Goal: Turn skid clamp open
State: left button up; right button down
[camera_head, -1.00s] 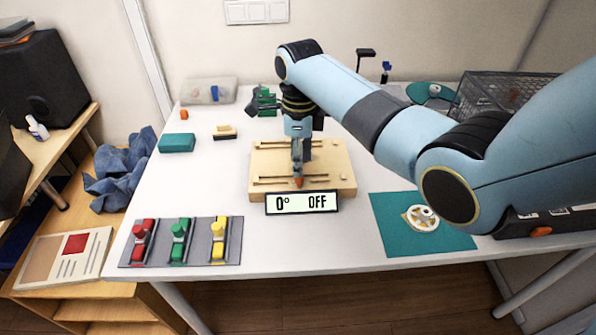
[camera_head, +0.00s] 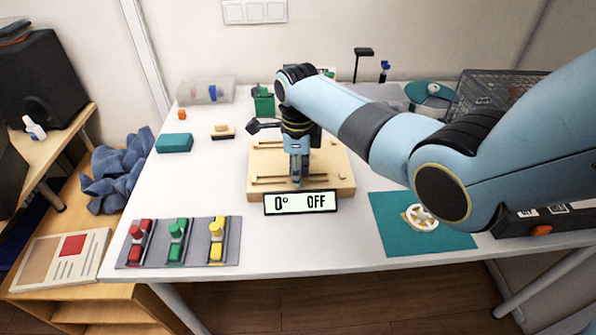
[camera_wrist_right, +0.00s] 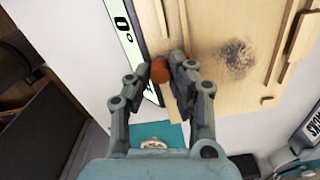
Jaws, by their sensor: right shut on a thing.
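A pale wooden board (camera_head: 335,178) with slots and thin strips lies mid-table, and it fills the upper right of the right wrist view (camera_wrist_right: 225,18). My right gripper (camera_head: 299,182) points down at the board's front part, just behind the display. In the wrist view its fingers (camera_wrist_right: 159,76) are shut on a small orange piece (camera_wrist_right: 160,69) at the board's edge, which I take for the skid clamp. The fingers hide most of it, so its turn angle cannot be told. In the head view the gripper hides it. My left gripper is not in view.
A display (camera_head: 300,203) reading "0° OFF" stands at the board's front edge. A grey panel with red, green and yellow switches (camera_head: 178,243) lies front left. A teal mat (camera_head: 395,235) with a white wheel (camera_head: 420,217) lies right. A wire basket (camera_head: 490,92) stands back right.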

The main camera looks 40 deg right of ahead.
jog(key=n+p, duration=0.3)
jog(key=shift+r+n, duration=0.15)
jog(key=shift+n, duration=0.15)
jog(key=n+p, duration=0.1)
jog(key=n, duration=0.2)
jog(key=shift+n+p, duration=0.3)
jog(key=n+p, duration=0.1)
jog(key=n, duration=0.4)
jog(key=shift+n, duration=0.3)
pick_arm(q)
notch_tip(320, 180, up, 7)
jog(key=p, duration=0.1)
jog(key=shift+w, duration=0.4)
pick_arm(e)
jog(key=n, duration=0.5)
